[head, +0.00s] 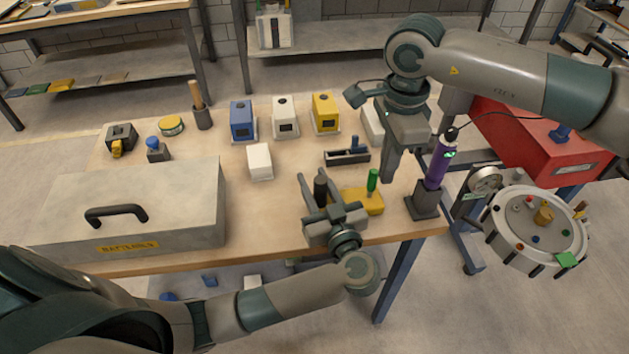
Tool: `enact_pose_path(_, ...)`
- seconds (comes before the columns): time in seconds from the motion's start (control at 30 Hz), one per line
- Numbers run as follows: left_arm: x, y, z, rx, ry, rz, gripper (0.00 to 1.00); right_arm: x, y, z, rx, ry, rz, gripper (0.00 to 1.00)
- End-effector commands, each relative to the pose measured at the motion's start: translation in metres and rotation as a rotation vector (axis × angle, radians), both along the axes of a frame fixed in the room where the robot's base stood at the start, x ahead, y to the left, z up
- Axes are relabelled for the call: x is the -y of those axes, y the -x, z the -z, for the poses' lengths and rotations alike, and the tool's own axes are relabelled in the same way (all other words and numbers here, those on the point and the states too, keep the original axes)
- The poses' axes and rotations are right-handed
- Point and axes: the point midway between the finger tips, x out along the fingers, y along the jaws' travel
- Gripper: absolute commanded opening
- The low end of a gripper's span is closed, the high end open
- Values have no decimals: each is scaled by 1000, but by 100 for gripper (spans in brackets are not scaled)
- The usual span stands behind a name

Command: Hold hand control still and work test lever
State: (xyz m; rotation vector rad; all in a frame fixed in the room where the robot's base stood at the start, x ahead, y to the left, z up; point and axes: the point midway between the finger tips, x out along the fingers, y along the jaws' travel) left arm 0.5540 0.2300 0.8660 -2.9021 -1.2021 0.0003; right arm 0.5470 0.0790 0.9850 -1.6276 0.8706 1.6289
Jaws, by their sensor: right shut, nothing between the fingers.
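A black upright handle (320,191) stands near the table's front edge, between the fingers of my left gripper (319,183). The fingers are apart on either side of it; I cannot tell whether they press on it. Next to it on the right, a green upright lever (372,179) stands on a yellow base (366,204). My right gripper (386,178) is shut and empty, pointing down just right of the green lever. I cannot tell whether it touches the lever. Which of these is the hand control and which the test lever is not marked.
A purple device (439,166) with a cable stands in a dark holder at the table's right corner. A round sandbed drum (535,258) with a gauge (484,181) is beyond it, below a red case (537,146). A grey batteries box (160,217) fills the table's left front.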

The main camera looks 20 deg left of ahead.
Motion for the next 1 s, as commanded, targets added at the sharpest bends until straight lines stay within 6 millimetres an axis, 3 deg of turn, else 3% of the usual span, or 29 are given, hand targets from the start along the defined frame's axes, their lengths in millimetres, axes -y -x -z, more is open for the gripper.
enact_pose_path(0.57,8,7,1,-1,2,1,45,0,0,0,0,0,0,0)
enact_pose_path(1.0,57,57,1,-4,3,1,45,0,0,0,0,0,0,0)
